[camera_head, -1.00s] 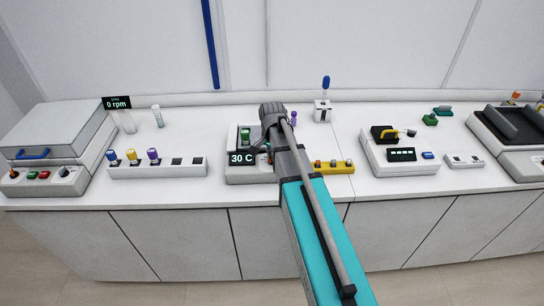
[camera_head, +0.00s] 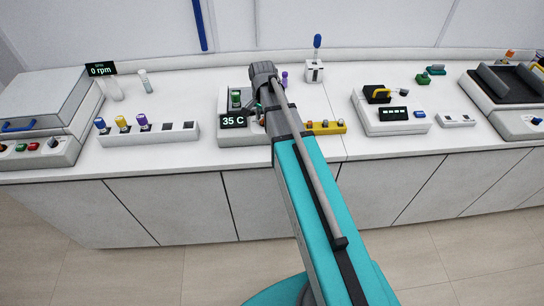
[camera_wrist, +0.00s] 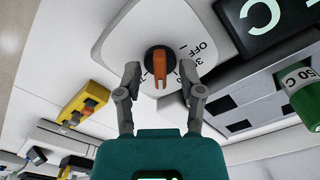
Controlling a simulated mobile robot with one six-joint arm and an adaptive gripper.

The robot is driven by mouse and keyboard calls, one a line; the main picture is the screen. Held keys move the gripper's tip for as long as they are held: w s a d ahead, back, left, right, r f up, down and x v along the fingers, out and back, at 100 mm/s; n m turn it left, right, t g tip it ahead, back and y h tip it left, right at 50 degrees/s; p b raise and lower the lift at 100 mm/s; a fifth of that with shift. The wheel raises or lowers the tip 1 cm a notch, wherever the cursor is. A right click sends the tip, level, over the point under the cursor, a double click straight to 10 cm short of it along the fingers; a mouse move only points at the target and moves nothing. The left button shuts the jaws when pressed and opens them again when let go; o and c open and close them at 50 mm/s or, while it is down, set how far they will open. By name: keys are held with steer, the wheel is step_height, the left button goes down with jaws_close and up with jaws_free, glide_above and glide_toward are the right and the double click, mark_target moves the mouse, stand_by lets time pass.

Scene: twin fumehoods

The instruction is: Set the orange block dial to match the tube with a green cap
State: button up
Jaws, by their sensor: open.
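The block's dial (camera_wrist: 160,65) is a dark round knob with an orange pointer bar, on a pale panel marked OFF and 30. Other marks are partly hidden. My gripper (camera_wrist: 160,76) is open, with one finger on each side of the dial; I cannot tell whether they touch it. The block's display (camera_head: 233,121) reads 35 C; part of it shows in the wrist view (camera_wrist: 262,16). The green-capped tube (camera_head: 236,98) stands in the block. In the wrist view the tube (camera_wrist: 301,98) has a label that looks like 50 C. My arm hides the dial in the head view.
A yellow rack (camera_head: 326,128) is just right of the block. A white rack (camera_head: 148,134) with several coloured caps is to the left. A centrifuge-like box (camera_head: 50,110) and another device (camera_head: 392,112) stand farther out.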

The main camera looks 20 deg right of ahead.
steer(key=shift+n, duration=0.3)
